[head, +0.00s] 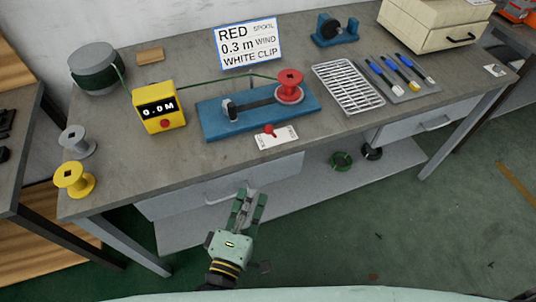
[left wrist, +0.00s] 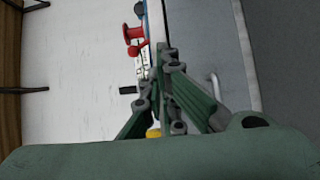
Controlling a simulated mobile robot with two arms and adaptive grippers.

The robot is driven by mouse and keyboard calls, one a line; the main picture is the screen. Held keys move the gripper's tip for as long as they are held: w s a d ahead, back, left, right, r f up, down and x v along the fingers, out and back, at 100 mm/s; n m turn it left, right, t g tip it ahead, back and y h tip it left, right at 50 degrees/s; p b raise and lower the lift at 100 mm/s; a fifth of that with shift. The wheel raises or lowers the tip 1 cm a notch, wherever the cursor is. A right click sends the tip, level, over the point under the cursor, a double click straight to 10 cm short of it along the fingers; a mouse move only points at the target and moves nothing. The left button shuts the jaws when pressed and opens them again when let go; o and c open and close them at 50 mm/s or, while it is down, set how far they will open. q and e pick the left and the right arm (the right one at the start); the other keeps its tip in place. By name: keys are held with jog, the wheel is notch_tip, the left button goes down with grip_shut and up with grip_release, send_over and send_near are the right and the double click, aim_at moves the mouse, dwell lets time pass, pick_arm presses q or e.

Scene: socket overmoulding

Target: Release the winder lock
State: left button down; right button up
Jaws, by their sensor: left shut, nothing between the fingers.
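The winder is a blue base (head: 215,122) on the bench with a dark bar along it. A red spool (head: 289,88) sits at its right end. A small red knob (head: 269,130) stands on a white plate (head: 284,140) at the bench's front edge, just before the winder. It looks like the lock, but its lettering is too small to read. My left gripper (head: 251,193) is shut and empty, in front of and below the bench edge, apart from the knob. In the left wrist view the red spool (left wrist: 132,33) and knob (left wrist: 138,48) show beyond the fingers.
A yellow counter (head: 158,92) reads 0.0 M; green wire runs from a large reel (head: 95,72) past it to the red spool. A sign (head: 248,43) stands behind. A wire rack (head: 348,86) and blue-handled tools lie right. A drawer (head: 222,188) is under the edge.

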aim_at(265, 152)
pick_arm(q)
jog(key=r, duration=0.1)
jog(key=r+n, duration=0.1)
jog(key=r+n+t, duration=0.1)
jog(key=shift+s+r+b, duration=0.25)
jog(key=shift+r+b, duration=0.05)
jog(key=shift+r, duration=0.1)
pick_arm(e)
jog(key=shift+s+a+f, duration=0.3)
jog(key=shift+s+f, duration=0.25)
jog(key=shift+s, duration=0.05)
pick_arm(q)
jog(key=p+x, duration=0.2)
jog(key=x, duration=1.2)
jog(key=shift+w+a, duration=0.1)
jog(key=shift+a, duration=0.05)
pick_arm(e)
jog(key=shift+d+r, duration=0.2)
jog(key=shift+r, duration=0.35)
jog(key=shift+d+r, duration=0.15)
jog(key=shift+r, duration=0.35)
jog(key=shift+a+r, duration=0.1)
